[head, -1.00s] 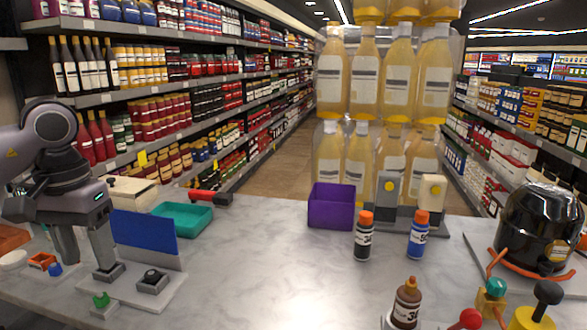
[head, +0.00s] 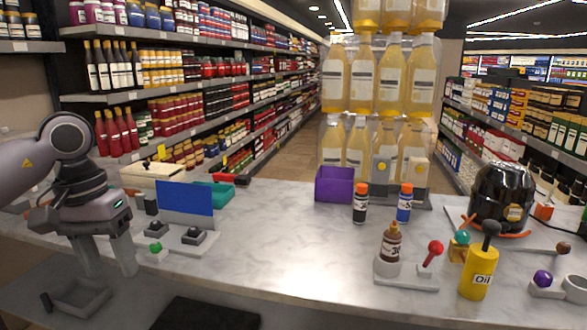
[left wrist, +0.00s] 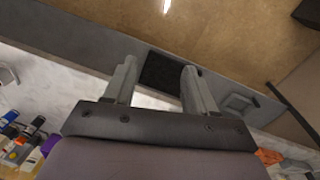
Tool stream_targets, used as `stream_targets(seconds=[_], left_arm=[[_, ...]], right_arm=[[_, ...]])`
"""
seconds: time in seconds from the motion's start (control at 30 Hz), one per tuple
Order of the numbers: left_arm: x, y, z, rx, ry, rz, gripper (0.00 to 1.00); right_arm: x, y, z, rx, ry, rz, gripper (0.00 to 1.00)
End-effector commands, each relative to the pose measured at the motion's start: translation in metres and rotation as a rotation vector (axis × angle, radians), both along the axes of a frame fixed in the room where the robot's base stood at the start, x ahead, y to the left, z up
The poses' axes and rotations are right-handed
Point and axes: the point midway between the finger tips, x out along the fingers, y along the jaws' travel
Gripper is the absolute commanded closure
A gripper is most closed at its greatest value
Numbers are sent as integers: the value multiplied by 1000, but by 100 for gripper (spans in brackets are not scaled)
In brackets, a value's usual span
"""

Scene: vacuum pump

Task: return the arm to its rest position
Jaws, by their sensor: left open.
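My left gripper (head: 107,268) hangs at the left of the head view with its two fingers apart and pointing down. Nothing is between the fingers. It appears in front of the counter's near edge, left of the plate with the blue panel (head: 185,198), apart from it. In the left wrist view the spread fingers (left wrist: 162,75) are empty too, with a dark square surface and the brown floor beyond them. My left arm comes in from the left edge, bent at the elbow. My right arm and gripper do not show.
The marble counter (head: 290,235) holds a purple box (head: 334,184), small bottles, a yellow oil can (head: 478,272) and a black pot-like machine (head: 500,197). A grey tray (head: 80,297) lies below the gripper. The counter's middle is fairly clear.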

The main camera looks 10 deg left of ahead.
Motion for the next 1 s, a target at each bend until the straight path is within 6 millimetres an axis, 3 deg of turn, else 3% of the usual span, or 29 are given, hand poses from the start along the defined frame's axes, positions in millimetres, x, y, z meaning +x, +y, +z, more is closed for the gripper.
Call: stream_targets(seconds=[0.1, 0.3, 0.5, 0.6, 0.8, 1.0], left_arm=[[1, -50, -26, -166, 53, 47, 44], [-12, -141, -53, -504, 230, 218, 44], [-33, -223, -54, -855, 568, 498, 44], [-38, -251, -47, -1008, 783, 666, 44], [-35, -279, -31, -1237, 1301, 1040, 44], [-13, -271, -37, -1356, 1918, 1435, 44]], right_arm=[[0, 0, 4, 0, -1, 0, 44], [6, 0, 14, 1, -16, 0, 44], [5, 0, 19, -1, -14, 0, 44], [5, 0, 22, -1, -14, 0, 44], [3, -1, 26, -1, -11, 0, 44], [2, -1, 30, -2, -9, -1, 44]])
